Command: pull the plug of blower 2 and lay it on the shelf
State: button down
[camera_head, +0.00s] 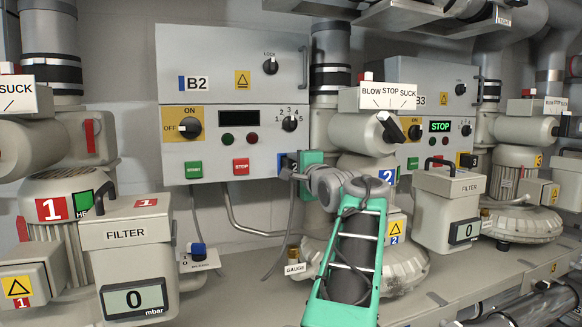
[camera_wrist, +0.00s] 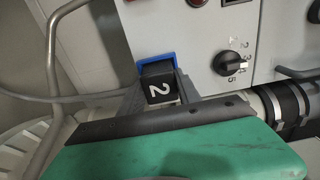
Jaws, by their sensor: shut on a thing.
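The black plug marked 2 (camera_head: 294,161) is at the blue-framed socket (camera_head: 282,162) on the lower right of the B2 control box (camera_head: 225,125). In the wrist view the plug (camera_wrist: 159,86) sits against the blue socket frame (camera_wrist: 148,64), between my fingers. My gripper (camera_wrist: 160,92) is shut on it. My gripper (camera_head: 297,172) partly hides the plug in the head view. I cannot tell how deep the plug sits in the socket. A grey cable (camera_head: 278,245) hangs below it. The shelf (camera_head: 235,272) runs below the box.
Blower 2 (camera_head: 395,272) stands right of my gripper, with a filter box (camera_head: 447,210) beside it. A gauge fitting (camera_head: 294,254) and a small stand with a blue top (camera_head: 198,250) are on the shelf. Some shelf between them is bare. A bent pipe (camera_head: 245,222) runs under the box.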

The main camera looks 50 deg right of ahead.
aim_at(295, 167)
jog(key=shift+b+v, duration=1.25)
jog(key=shift+v, duration=1.95)
jog(key=b+v, duration=0.1)
jog(key=v, duration=1.5)
jog(key=w+a+b, duration=0.3)
jog(key=w+a, duration=0.3)
jog(key=a, duration=0.4)
jog(key=shift+w+a, duration=0.2)
jog(key=shift+a, duration=0.15)
